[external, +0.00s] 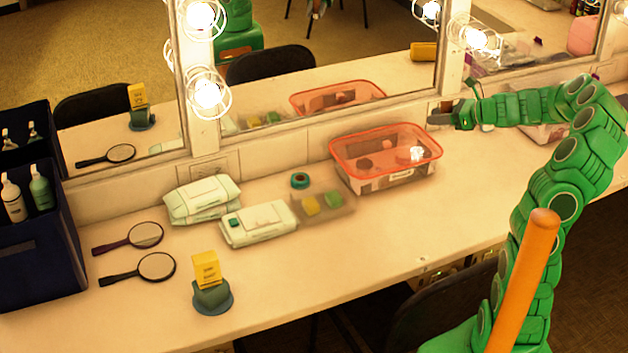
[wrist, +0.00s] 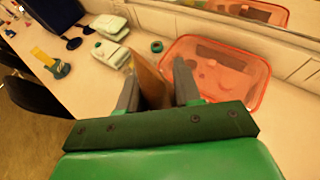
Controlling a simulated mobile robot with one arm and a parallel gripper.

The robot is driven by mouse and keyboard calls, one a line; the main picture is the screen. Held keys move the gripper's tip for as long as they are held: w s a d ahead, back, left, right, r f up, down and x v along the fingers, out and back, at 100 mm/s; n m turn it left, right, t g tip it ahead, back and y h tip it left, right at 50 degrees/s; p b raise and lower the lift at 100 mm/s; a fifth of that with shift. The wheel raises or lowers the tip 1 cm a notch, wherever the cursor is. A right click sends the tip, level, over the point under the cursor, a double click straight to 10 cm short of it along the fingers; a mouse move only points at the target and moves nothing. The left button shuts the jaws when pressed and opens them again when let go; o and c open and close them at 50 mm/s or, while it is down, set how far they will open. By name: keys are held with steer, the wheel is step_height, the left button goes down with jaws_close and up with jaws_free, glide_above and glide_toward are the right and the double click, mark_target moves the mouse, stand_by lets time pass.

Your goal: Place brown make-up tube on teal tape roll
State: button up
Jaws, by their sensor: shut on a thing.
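The teal tape roll (external: 300,180) lies flat on the counter, left of the red-rimmed bin; it also shows in the wrist view (wrist: 157,46), beyond my fingers. My gripper (external: 441,118) is raised near the mirror, to the right of the roll and by the bin's back right corner in the external view. In the wrist view my gripper (wrist: 157,85) is shut on the brown make-up tube (wrist: 150,80), which stands out between the two grey fingers. Its lower end is hidden behind the gripper. The tube cannot be made out clearly in the external view.
The clear bin with a red rim (external: 350,178) stands right of the roll. Wipe packs (external: 258,224), a tray with sponges (external: 335,213), hand mirrors (external: 155,267) and a yellow card on a stand (external: 212,296) lie leftward. The front of the counter is mostly clear.

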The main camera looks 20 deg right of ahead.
steer(key=w+a+m+t+h, duration=0.1)
steer(key=w+m+t+h, duration=0.2)
steer(key=w, duration=1.6)
steer(key=shift+w+m+h, duration=0.15)
steer(key=shift+m+h, duration=1.95)
steer(key=shift+h, duration=0.1)
steer(key=shift+w+a+h, duration=0.25)
steer(key=shift+w+h, duration=0.05)
steer(key=w+a+m+h, duration=0.2)
steer(key=w, duration=0.1)
steer(key=shift+r, duration=0.15)
steer(key=shift+a+h, duration=0.2)
steer(key=shift+h, duration=0.1)
